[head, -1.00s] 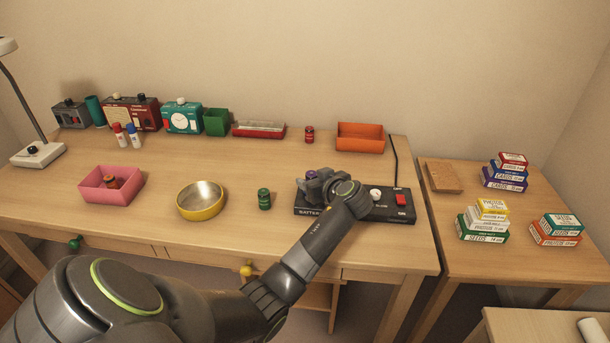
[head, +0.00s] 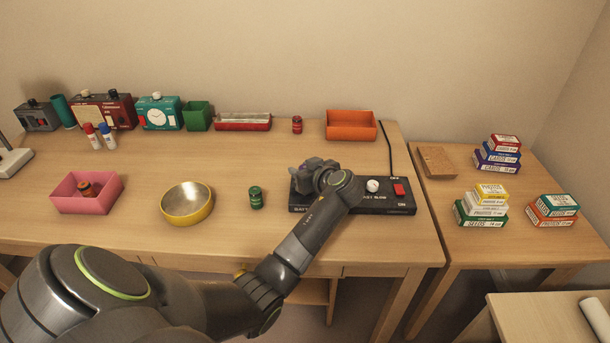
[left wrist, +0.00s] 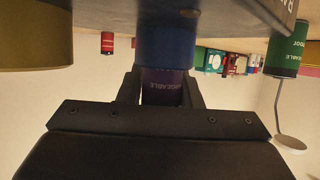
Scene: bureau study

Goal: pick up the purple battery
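The purple battery (left wrist: 163,88) shows in the left wrist view with pale lettering on its side. It is between the two fingers of my left gripper (left wrist: 165,92), which press against its sides. One end of it meets a wider blue cylinder (left wrist: 165,40), which looks like a socket on the black battery box. In the head view my left gripper (head: 315,172) is over the left part of the black box (head: 373,208) and hides the battery there. My right gripper is not in view.
A green battery (head: 256,198) stands left of the box, near a yellow bowl (head: 187,217). A pink bin (head: 86,205) holds a dark orange item. A red battery (head: 297,125) and orange tray (head: 351,125) are behind. A gold cylinder (left wrist: 35,40) is close beside the gripper.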

